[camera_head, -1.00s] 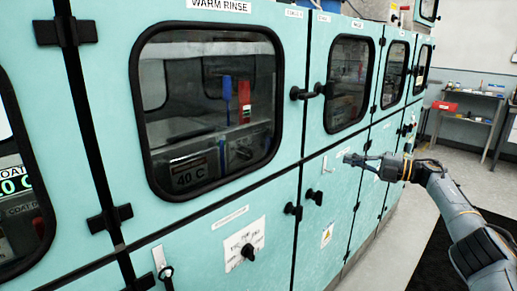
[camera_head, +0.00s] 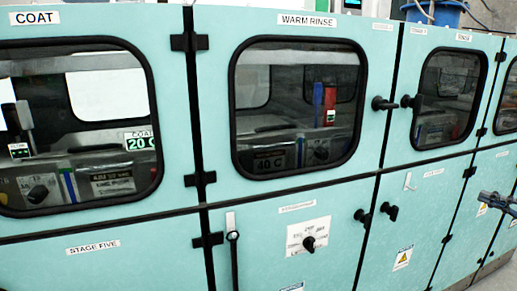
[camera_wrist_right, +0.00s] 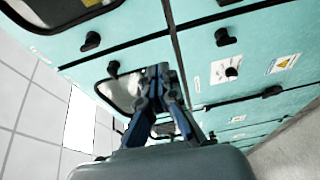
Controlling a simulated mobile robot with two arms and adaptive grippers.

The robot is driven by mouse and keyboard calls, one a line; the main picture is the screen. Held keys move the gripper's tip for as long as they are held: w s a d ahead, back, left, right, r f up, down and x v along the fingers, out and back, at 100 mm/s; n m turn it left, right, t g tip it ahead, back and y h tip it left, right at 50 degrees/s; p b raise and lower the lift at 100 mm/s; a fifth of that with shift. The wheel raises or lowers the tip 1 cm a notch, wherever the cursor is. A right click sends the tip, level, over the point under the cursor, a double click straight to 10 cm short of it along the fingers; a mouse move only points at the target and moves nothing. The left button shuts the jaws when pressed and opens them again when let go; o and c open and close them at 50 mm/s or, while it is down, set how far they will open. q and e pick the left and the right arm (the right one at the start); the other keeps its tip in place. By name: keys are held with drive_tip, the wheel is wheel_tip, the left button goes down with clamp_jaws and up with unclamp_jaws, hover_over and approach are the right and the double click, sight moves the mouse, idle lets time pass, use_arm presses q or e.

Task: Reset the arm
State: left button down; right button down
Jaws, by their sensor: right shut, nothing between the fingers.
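My right gripper (camera_head: 497,201) shows at the right edge of the head view, in front of the teal cabinet's lower doors. In the right wrist view the gripper (camera_wrist_right: 160,78) has its dark fingers together with nothing between them. The cabinet surface (camera_wrist_right: 190,60) lies beyond the fingertips, and no contact shows. Most of my right arm is outside the head view. My left gripper is in neither view.
A teal machine cabinet (camera_head: 130,232) fills the head view, with a "COAT" window (camera_head: 80,125) and a "WARM RINSE" window (camera_head: 297,107), both closed. Black knobs stick out, such as the door handle (camera_head: 384,104). Grey floor (camera_wrist_right: 285,150) shows at lower right in the wrist view.

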drive_tip(key=w+a+f+m+t+h, duration=0.1)
drive_tip(key=a+f+m+h, duration=0.15)
drive_tip(key=f, duration=0.65)
drive_tip(key=w+a+f+m+h, duration=0.1)
drive_tip(key=w+a+f+m, duration=0.15)
drive_tip(key=f, duration=0.65)
drive_tip(key=w+a+f+m+t+h, duration=0.1)
drive_tip(key=a+f+m+h, duration=0.2)
drive_tip(key=f, duration=0.7)
drive_tip(key=s+a+f+m+g+h, duration=0.1)
drive_tip(key=s+a+f+m+g, duration=0.15)
drive_tip(key=s+f, duration=0.55)
drive_tip(key=s+a+f+m+g+h, duration=0.15)
drive_tip(key=s+a+f+m, duration=0.25)
drive_tip(key=f, duration=0.9)
drive_tip(key=s+a+f+m+g+h, duration=0.1)
drive_tip(key=s+a+f+m+g, duration=0.15)
drive_tip(key=s+f, duration=0.6)
drive_tip(key=s+a+f+m+g, duration=0.2)
drive_tip(key=s+a+f, duration=0.3)
drive_tip(key=s, duration=0.8)
drive_tip(key=s+a+f+m+g, duration=0.2)
drive_tip(key=s+a+f+g, duration=0.2)
drive_tip(key=s, duration=0.9)
drive_tip(key=s+a+f+m+g, duration=0.2)
drive_tip(key=s+a+f, duration=0.6)
drive_tip(key=s, duration=0.5)
drive_tip(key=shift+a+f+g+h, duration=0.2)
drive_tip(key=shift+f+g+h, duration=0.25)
drive_tip(key=shift+f, duration=0.5)
